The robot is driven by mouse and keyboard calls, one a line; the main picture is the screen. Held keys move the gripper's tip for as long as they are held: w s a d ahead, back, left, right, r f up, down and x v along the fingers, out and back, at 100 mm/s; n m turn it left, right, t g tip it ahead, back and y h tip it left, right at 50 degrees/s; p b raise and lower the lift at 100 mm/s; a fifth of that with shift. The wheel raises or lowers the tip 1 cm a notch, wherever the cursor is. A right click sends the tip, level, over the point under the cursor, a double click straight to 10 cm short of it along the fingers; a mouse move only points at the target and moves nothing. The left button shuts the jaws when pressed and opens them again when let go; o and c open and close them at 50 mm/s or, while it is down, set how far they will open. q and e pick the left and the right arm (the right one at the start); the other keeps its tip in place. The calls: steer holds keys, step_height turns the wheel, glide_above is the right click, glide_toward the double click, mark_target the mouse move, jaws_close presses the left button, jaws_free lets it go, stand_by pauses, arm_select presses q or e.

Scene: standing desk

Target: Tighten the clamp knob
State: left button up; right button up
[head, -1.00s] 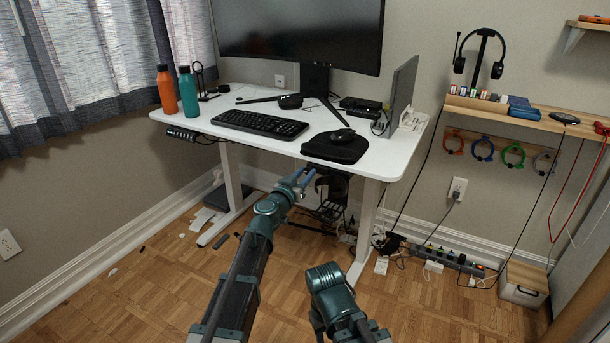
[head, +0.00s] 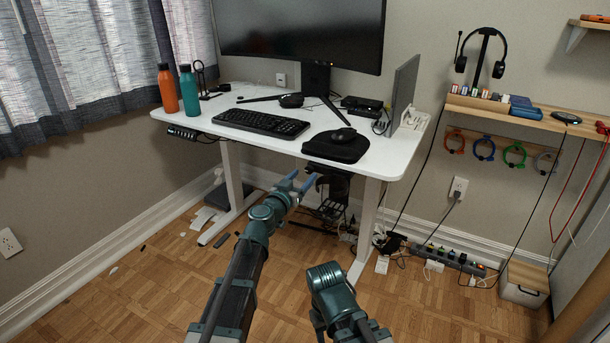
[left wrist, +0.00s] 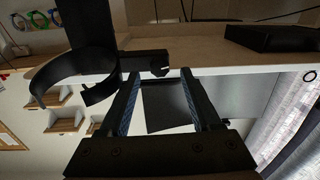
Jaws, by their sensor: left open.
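My left gripper (head: 305,178) is open in front of the desk's front edge, below the tabletop. A black clamp (left wrist: 145,60) shows in the left wrist view at the desk edge, with a dark post and a curved black arm. A small dark knob-like part (left wrist: 159,70) lies near the gap between my left fingertips (left wrist: 161,75); I cannot tell whether they touch it. In the head view a dark assembly (head: 331,184) hangs under the desk just right of the fingers. My right gripper is out of view; only part of its arm shows.
A desk leg (head: 367,222) stands right of the gripper. Cables and a power strip (head: 447,258) lie on the floor.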

arm_select(q)
steer(key=v, duration=1.1)
steer(key=shift+s, duration=0.15)
steer(key=shift+a, duration=0.1)
steer(key=s+d+f+m+g, duration=0.1)
steer(key=s+d+f+g, duration=0.2)
steer(key=s+f+g, duration=0.9)
steer(key=s+a+f+n+g+y, duration=0.45)
steer(key=s+a+f+y, duration=0.45)
steer(key=a, duration=0.4)
steer(key=s+d+m+p, duration=0.1)
steer(key=s+d+m, duration=0.2)
steer(key=s+d, duration=0.6)
step_height(320, 180, up, 38)
steer(key=w+d+p, duration=0.1)
steer(key=w+p, duration=0.1)
steer(key=p, duration=3.6)
steer(key=shift+w+d, duration=0.2)
